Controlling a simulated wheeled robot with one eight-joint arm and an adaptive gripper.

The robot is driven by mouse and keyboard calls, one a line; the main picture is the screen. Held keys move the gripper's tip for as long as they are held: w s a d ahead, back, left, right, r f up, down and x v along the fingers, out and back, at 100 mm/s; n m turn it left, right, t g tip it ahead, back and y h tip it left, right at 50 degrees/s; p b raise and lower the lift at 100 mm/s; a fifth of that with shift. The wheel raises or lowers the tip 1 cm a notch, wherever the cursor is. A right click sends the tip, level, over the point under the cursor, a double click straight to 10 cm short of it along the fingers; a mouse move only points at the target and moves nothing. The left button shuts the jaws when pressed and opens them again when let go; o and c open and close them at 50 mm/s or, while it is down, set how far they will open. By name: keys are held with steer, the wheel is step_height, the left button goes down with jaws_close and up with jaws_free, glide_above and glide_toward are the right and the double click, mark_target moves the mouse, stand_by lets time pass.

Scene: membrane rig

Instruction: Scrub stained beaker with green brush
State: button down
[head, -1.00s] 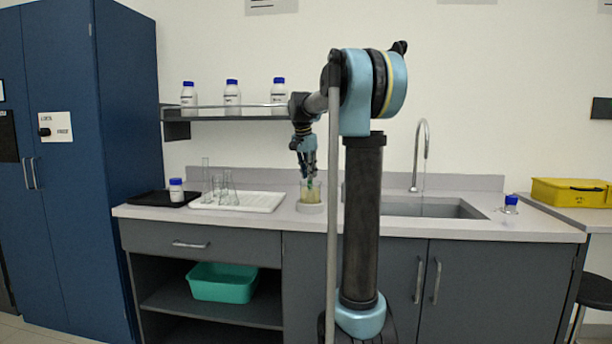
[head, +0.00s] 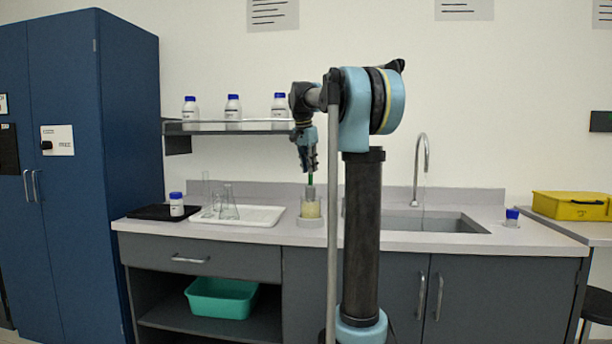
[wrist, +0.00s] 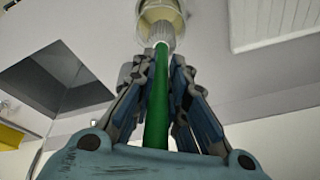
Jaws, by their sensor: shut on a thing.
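The beaker (head: 311,209), with yellowish staining, stands upright on a pale round base (head: 311,222) on the counter. My gripper (head: 308,168) is above it, pointing down. It is shut on the green brush, whose green handle (wrist: 157,105) runs between the fingers in the wrist view. The brush's pale bristles (wrist: 161,38) lie over the beaker mouth in the wrist view, where the beaker (wrist: 160,12) is partly cut off. In the head view the bristle end is at about the rim; how far it is inside I cannot tell.
A white tray (head: 262,217) with clear glassware and a black tray (head: 148,212) with a bottle (head: 177,204) are to the left. The sink (head: 440,224) and faucet (head: 424,165) are to the right. A shelf (head: 215,127) with bottles hangs behind.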

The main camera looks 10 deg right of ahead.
mark_target(309, 186)
steer(key=shift+r, duration=3.85)
steer(key=shift+a+r, duration=0.1)
steer(key=shift+r, duration=0.6)
steer(key=shift+s+f, duration=0.15)
steer(key=shift+f, duration=8.65)
